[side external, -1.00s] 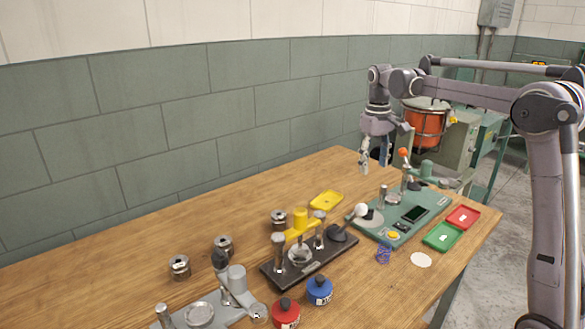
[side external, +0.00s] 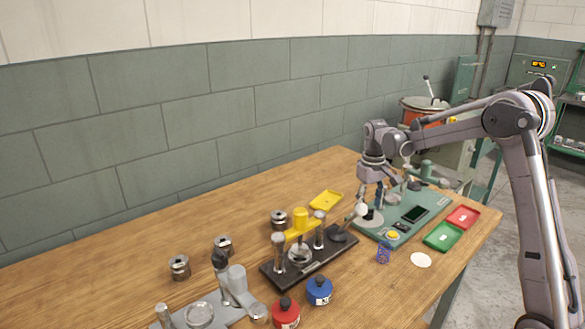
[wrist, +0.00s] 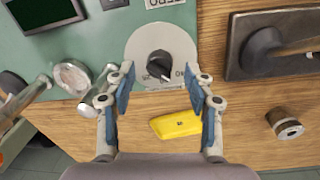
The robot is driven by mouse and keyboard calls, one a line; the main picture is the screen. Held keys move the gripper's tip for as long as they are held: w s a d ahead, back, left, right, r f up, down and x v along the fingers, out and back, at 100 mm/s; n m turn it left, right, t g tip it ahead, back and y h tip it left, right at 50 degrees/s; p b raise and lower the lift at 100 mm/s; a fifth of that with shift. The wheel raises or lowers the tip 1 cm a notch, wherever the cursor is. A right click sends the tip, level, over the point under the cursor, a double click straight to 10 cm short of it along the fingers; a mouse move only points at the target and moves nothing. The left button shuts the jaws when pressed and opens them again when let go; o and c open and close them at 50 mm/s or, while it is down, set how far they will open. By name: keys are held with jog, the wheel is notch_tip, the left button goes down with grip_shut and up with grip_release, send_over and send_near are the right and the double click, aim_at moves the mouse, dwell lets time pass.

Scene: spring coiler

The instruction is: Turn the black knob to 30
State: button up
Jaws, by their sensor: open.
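The black knob (wrist: 159,64) sits at the middle of a pale round dial plate on the green machine base (wrist: 85,60). In the wrist view the knob lies just beyond and between the fingertips. My gripper (wrist: 160,78) is open, with blue-padded fingers on both sides and nothing between them. The dial markings are too small to read. In the side external view my gripper (side external: 371,198) is low over the green base (side external: 378,232), and its fingers hide the knob. I cannot tell whether the fingers touch the knob.
A yellow tray (wrist: 177,124) lies on the wooden table (wrist: 250,140). A black-based press (side external: 310,255) stands beside the green base. Green (side external: 443,237) and red (side external: 463,218) trays lie to its right.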

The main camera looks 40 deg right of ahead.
jog(key=shift+d+f, duration=0.1)
jog(key=shift+f, duration=1)
grip_shut()
jog(key=shift+m, duration=0.4)
jog(key=m, duration=0.3)
jog(key=shift+m, duration=0.3)
jog(key=shift+w+m, duration=0.1)
jog(key=shift+m, duration=2.1)
